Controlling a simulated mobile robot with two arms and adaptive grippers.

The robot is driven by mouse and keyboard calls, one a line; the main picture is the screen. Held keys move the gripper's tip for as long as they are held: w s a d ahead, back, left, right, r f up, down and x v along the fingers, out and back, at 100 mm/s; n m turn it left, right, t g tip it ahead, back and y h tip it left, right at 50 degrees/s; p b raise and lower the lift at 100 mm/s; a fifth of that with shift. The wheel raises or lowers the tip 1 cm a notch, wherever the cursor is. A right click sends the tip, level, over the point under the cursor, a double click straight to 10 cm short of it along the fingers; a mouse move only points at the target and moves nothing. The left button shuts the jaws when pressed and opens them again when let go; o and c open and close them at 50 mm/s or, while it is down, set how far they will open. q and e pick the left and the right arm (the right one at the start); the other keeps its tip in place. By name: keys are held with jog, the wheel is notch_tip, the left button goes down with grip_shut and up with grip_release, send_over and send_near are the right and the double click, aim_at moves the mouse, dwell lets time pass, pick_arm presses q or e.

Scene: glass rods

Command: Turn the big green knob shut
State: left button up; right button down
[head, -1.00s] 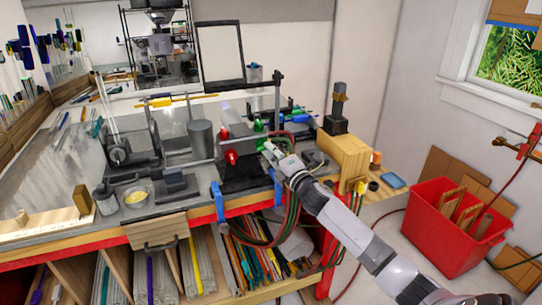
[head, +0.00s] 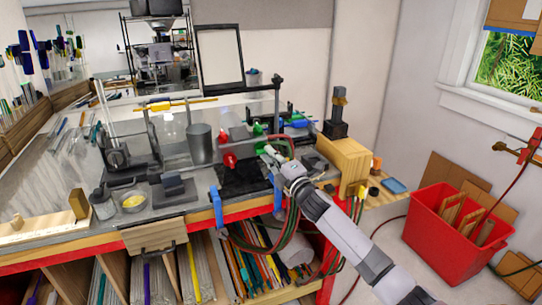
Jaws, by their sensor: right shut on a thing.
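The torch stands on the bench with red knobs (head: 229,160) and green knobs on its right side. One green knob (head: 262,146) shows just at the tips of my right gripper (head: 268,153). The gripper is shut on it, with the fingers hiding much of the knob. A smaller green part (head: 257,128) shows just above. My right arm reaches in from the lower right. I cannot tell how far the knob is turned. My left gripper is not in view.
Red and green hoses (head: 291,215) hang beside my wrist over the bench's front edge. Blue clamps (head: 216,205) grip that edge. A wooden block (head: 343,158) stands right of the torch. A red bin (head: 452,232) is on the floor.

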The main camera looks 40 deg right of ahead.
jog(key=c, duration=1.7)
grip_release()
jog(key=s+f, duration=0.2)
jog(key=s, duration=0.9)
jog(key=shift+s+a, duration=0.3)
jog(key=shift+s, duration=0.1)
jog(key=shift+f, duration=0.15)
